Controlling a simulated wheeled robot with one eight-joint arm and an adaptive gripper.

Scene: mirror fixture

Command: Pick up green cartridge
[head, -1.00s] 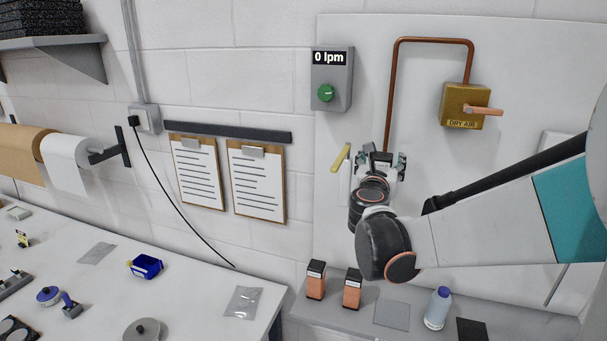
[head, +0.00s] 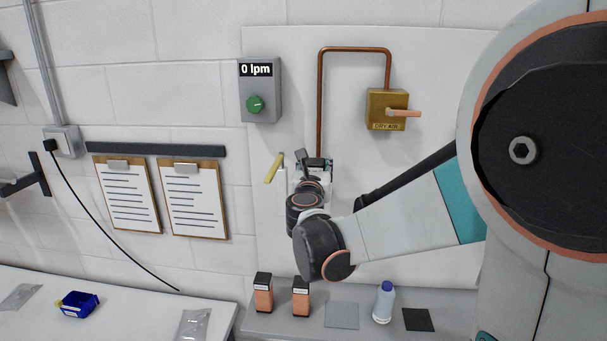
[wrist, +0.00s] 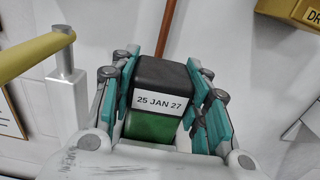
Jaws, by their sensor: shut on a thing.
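The green cartridge (wrist: 152,126) has a black top and a white label reading "25 JAN 27". In the wrist view it sits between the teal-padded fingers of my gripper (wrist: 160,105), which is shut on it. In the head view my gripper (head: 314,166) is at the white wall panel, just below the lower end of the copper pipe (head: 320,105). There my own wrist and fingers hide the cartridge. I cannot tell whether the cartridge touches the panel or a holder.
A yellow lever (head: 274,167) is close left of my gripper. Two orange cartridges (head: 264,298) (head: 301,300) with black tops, a grey pad (head: 342,315), a bottle (head: 383,304) and a black pad (head: 418,320) are on the ledge below. A dry air valve (head: 387,110) is upper right.

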